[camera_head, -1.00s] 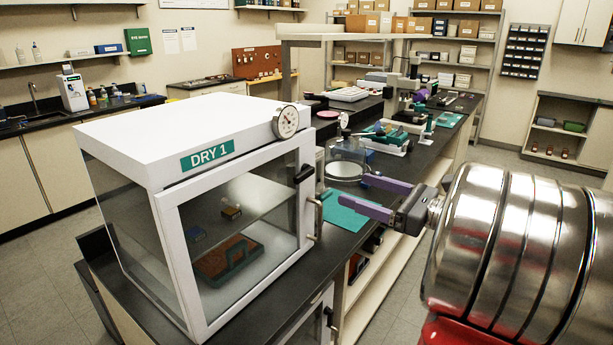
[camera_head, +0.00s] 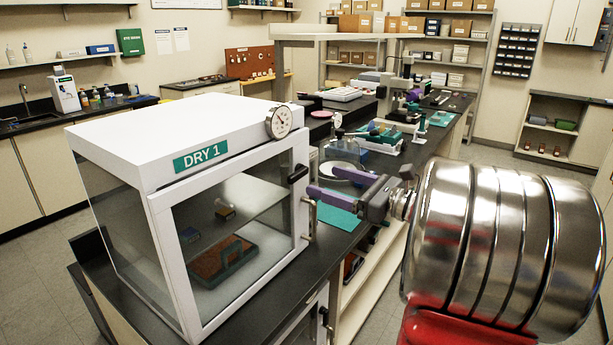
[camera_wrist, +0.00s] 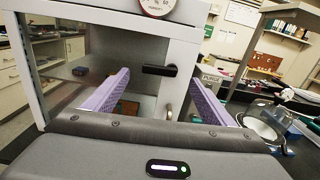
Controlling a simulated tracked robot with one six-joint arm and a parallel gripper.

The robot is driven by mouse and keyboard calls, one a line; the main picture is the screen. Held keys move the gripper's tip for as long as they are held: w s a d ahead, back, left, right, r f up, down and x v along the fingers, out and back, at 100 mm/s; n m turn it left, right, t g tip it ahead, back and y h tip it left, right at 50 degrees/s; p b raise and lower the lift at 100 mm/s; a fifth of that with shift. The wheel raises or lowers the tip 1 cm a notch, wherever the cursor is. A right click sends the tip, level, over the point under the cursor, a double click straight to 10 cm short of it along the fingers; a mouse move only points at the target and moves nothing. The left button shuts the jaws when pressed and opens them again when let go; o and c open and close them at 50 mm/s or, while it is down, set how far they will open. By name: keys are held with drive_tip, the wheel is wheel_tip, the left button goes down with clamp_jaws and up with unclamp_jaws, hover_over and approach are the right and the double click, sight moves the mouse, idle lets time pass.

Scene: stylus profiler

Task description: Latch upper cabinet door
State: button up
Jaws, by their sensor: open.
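The upper cabinet (camera_head: 215,155) is a white dry box labelled DRY 1 with a glass-fronted door (camera_head: 240,240). The door looks closed or nearly closed against its frame; I cannot tell which. A black latch (camera_head: 298,173) sits at the door's right edge, with a metal handle (camera_head: 309,217) below it. In the wrist view the black latch (camera_wrist: 159,70) and the handle (camera_wrist: 169,103) show between my fingers. My gripper (camera_head: 331,184) has two purple fingers, open and empty, just right of the latch. In the wrist view my gripper (camera_wrist: 152,100) points at the door's edge.
A round dial gauge (camera_head: 279,123) is on the cabinet's top front edge. A lower cabinet front is partly visible underneath. Grey floor is free at the right.

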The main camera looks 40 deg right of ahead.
sight(300, 173)
drive_tip(key=shift+x, duration=3.55)
drive_tip(key=shift+c, duration=0.2)
drive_tip(key=c, duration=0.9)
drive_tip(key=shift+a, duration=0.35)
drive_tip(key=shift+c, duration=0.6)
drive_tip(key=shift+d, duration=0.2)
